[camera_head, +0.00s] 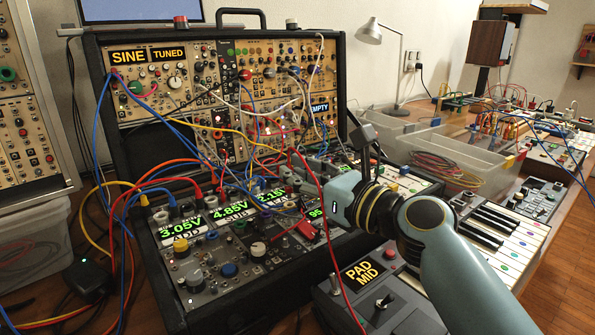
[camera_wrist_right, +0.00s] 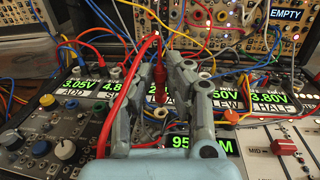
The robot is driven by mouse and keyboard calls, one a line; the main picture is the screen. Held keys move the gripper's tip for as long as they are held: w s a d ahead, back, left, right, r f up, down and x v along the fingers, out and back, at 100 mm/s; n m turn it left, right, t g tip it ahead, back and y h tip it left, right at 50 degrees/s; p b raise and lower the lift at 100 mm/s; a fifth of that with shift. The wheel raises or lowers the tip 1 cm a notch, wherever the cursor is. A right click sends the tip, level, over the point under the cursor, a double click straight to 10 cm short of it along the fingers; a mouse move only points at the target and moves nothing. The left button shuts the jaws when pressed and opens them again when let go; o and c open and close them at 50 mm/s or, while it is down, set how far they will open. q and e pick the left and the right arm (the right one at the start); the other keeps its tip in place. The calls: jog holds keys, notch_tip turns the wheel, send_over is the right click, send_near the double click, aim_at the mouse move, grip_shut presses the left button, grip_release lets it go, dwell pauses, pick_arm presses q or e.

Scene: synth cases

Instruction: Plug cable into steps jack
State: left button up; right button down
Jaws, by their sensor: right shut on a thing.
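My right gripper (camera_head: 291,180) reaches in from the right over the front modules of the synth case. In the right wrist view its grey fingers (camera_wrist_right: 160,76) are closed around a red plug (camera_wrist_right: 159,84), which stands roughly upright between them. A red cable (camera_wrist_right: 124,104) bends over above the plug and runs down past the left finger; it also hangs in front of the case in the head view (camera_head: 325,215). No readable steps label shows. My left gripper is out of view.
Lit displays, such as 3.05V (camera_head: 181,229), mark the front modules. Many patch cables cross the upright panel (camera_head: 255,85) behind. Knobs (camera_head: 194,279) stand at the front left. A PAD MID box (camera_head: 375,305) and a keyboard (camera_head: 500,225) lie to the right.

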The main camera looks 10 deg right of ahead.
dwell(1.0)
jog(key=shift+p, duration=0.7)
dwell(0.3)
jog(key=shift+f+b, duration=1)
jog(key=shift+f, duration=0.3)
jog(key=c, duration=1.2)
grip_release()
jog(key=shift+r, duration=0.1)
jog(key=v, duration=1.2)
